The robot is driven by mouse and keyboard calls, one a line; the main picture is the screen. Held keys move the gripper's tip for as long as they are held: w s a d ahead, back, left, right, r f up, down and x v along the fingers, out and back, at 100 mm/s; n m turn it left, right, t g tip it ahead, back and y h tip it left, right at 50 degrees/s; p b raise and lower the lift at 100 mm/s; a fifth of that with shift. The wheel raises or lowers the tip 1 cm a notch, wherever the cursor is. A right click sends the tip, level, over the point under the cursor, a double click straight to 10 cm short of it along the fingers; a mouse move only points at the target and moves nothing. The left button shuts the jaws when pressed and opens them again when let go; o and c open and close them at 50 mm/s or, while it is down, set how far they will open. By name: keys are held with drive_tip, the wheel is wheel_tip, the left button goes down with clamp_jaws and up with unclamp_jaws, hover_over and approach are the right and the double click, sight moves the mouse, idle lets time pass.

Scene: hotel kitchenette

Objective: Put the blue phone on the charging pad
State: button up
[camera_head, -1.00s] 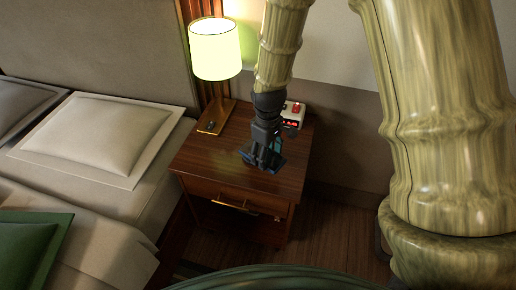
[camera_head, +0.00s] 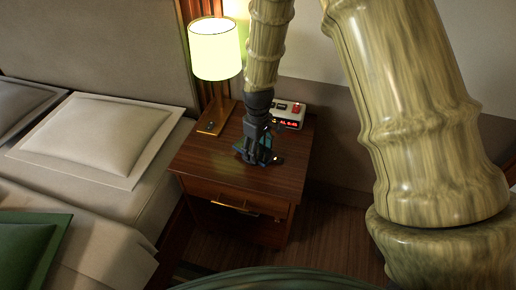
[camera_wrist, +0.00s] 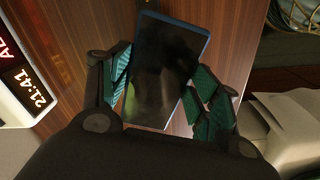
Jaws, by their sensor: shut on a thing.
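The phone (camera_wrist: 168,68), dark-faced with a blue edge, sits between the ridged teal finger pads of my gripper (camera_wrist: 164,88) in the wrist view. My gripper is shut on it, and the phone is tilted a little to the right there. In the head view my gripper (camera_head: 255,152) is over the middle of the wooden nightstand top (camera_head: 208,163), mostly hiding the phone. I cannot tell whether the phone touches the wood. I cannot make out the charging pad; it may be hidden behind my gripper and the phone.
An alarm clock (camera_head: 289,124) with red digits stands at the nightstand's back right; it also shows at the left of the wrist view (camera_wrist: 27,85). A lit lamp (camera_head: 215,50) stands at the back left. A bed with a pillow (camera_head: 95,138) is to the left. The nightstand's front is clear.

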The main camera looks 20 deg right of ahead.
sight(258, 151)
drive_tip(key=o, duration=1.1)
drive_tip(key=shift+f, duration=0.1)
drive_tip(key=shift+o, duration=0.2)
wheel_tip(258, 151, up, 12)
drive_tip(key=p, duration=0.1)
